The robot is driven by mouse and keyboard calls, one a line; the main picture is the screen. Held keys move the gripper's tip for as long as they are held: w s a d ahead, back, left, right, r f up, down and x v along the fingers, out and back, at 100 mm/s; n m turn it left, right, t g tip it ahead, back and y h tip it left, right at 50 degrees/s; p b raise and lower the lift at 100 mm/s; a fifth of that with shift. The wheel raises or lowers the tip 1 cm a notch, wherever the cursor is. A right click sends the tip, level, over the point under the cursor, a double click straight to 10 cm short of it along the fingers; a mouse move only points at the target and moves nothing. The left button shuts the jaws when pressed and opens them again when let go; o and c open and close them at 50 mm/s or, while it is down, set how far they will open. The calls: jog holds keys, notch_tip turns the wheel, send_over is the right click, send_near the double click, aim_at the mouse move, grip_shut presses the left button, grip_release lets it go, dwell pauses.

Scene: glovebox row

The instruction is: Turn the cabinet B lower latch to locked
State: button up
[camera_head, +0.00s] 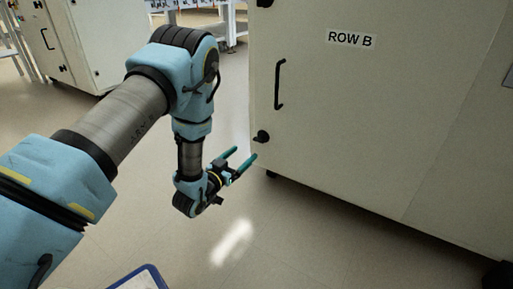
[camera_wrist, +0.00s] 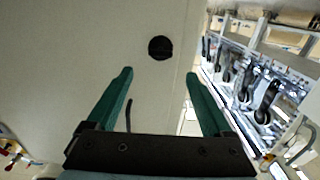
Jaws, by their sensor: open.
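The cabinet marked ROW B (camera_head: 352,39) has a pale door with a small black lower latch (camera_head: 262,137) near its lower left corner. In the wrist view the latch is a dark round knob (camera_wrist: 160,48) beyond the fingertips, between their lines; its turned position cannot be told. My gripper (camera_head: 243,154) has two green fingers, spread apart and empty. It is just left of and slightly below the latch in the head view. In the wrist view the fingers (camera_wrist: 160,73) point toward the door, with no visible contact with the latch.
A black door handle (camera_head: 279,85) stands above the latch; it also shows between the fingers in the wrist view (camera_wrist: 128,112). An upper latch (camera_head: 265,3) is at the top edge. Another cabinet (camera_head: 98,40) stands back left. The floor (camera_head: 300,235) before the door is clear.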

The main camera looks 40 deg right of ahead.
aim_at(258, 140)
jog(key=b+x, duration=0.3)
jog(key=x, duration=0.5)
jog(key=shift+w+d+f+b, duration=0.1)
jog(key=shift+d+b, duration=0.2)
jog(key=shift+b, duration=0.05)
jog(key=shift+w+d, duration=0.1)
jog(key=shift+d, duration=0.35)
grip_shut()
